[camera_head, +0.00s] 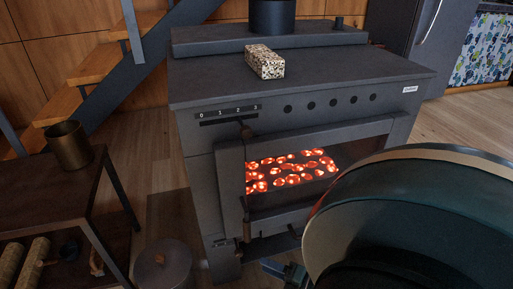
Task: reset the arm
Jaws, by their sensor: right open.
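My right arm (420,215), a large dark teal rounded link, fills the lower right of the head view. Most of this gripper is hidden by my arm or cut off by the frame. My left arm and gripper are not in view.
A dark stove (300,84) with glowing embers (288,170) in its firebox stands close ahead. A speckled block (264,62) lies on top. A side table (40,190) holds a brass cup (69,146). A lidded bin (163,265) stands beside the stove. Stairs (85,95) rise behind.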

